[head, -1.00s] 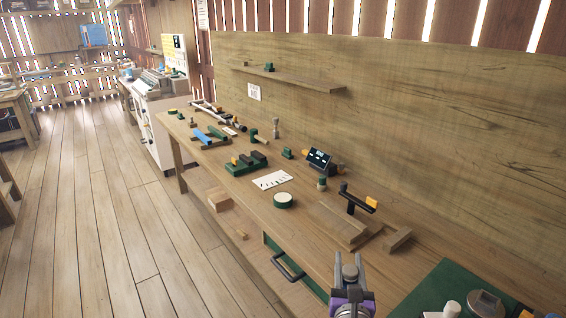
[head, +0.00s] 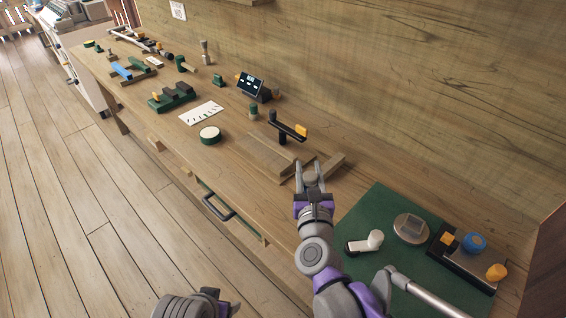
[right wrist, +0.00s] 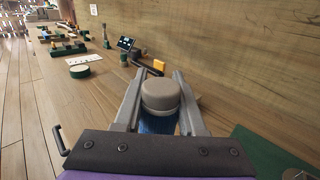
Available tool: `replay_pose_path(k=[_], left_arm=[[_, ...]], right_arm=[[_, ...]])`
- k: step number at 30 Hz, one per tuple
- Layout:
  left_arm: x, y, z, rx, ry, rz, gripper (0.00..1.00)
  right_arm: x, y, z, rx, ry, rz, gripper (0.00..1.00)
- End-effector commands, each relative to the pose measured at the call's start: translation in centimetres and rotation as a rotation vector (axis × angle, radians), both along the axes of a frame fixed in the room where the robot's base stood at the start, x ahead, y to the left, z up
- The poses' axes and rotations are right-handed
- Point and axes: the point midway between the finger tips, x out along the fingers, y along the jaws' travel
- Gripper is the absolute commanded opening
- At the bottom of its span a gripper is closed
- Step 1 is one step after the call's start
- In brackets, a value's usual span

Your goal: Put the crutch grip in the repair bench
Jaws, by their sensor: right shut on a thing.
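My right gripper (head: 311,175) is shut on a grey, round-topped piece (right wrist: 160,96), seemingly the crutch grip, with blue showing beneath it in the right wrist view. The piece sits upright between both fingers; its lower part is hidden. It also shows in the head view (head: 312,178). The wooden repair bench (head: 165,130) runs along the wall, and the gripper is over it, near a wooden block and ledge. My left arm (head: 190,306) shows at the bottom edge in the head view; its fingers cannot be made out.
A black-orange clamp (head: 287,128) stands close beyond my gripper. A drawer handle (head: 217,206) juts from the bench front.

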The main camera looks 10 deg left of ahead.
Motion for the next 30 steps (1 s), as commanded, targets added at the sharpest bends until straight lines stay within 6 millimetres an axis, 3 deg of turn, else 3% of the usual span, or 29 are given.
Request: replay_pose_path(k=[6, 13, 18, 30], left_arm=[[0.0, 0.0, -1.7, 0.000, 0.006, 0.000, 0.71], [0.0, 0.0, -2.3, 0.000, 0.008, 0.000, 0.71], [0.0, 0.0, -3.3, 0.000, 0.011, 0.000, 0.71], [0.1, 0.0, -3.6, 0.000, 0.012, 0.000, 0.71]], right_arm=[[0.0, 0.0, -4.4, -0.001, 0.001, -0.001, 0.00], [0.0, 0.0, -6.1, 0.000, 0.001, 0.000, 0.00], [0.0, 0.0, -8.7, 0.000, 0.001, -0.001, 0.00], [0.0, 0.0, -9.3, 0.000, 0.000, 0.000, 0.00]])
